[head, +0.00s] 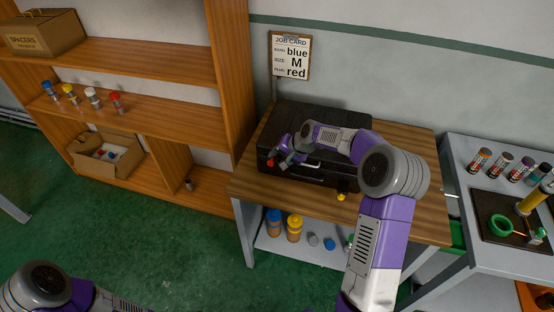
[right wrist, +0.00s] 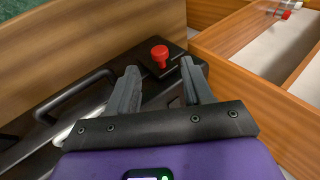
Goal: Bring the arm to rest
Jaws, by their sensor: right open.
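My right arm reaches over the wooden workbench (head: 415,215). My right gripper (head: 276,160) is over the left front part of a black case (head: 330,118) on the bench. It is open, with nothing between its fingers. In the right wrist view the gripper (right wrist: 160,80) shows its two fingers spread, with a red knob-like piece (right wrist: 160,54) just past the fingertips on a dark surface. The red piece also shows at the gripper's tip in the head view (head: 270,163). Part of my left arm shows at the lower left; its gripper is out of view.
A wooden shelf (head: 170,55) with small coloured-cap containers stands at left. A job card (head: 290,56) reading blue, M, red hangs behind. A small black-and-yellow object (head: 342,190) lies at the bench's front. A grey table (head: 460,180) stands at right. Green floor lies open in front.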

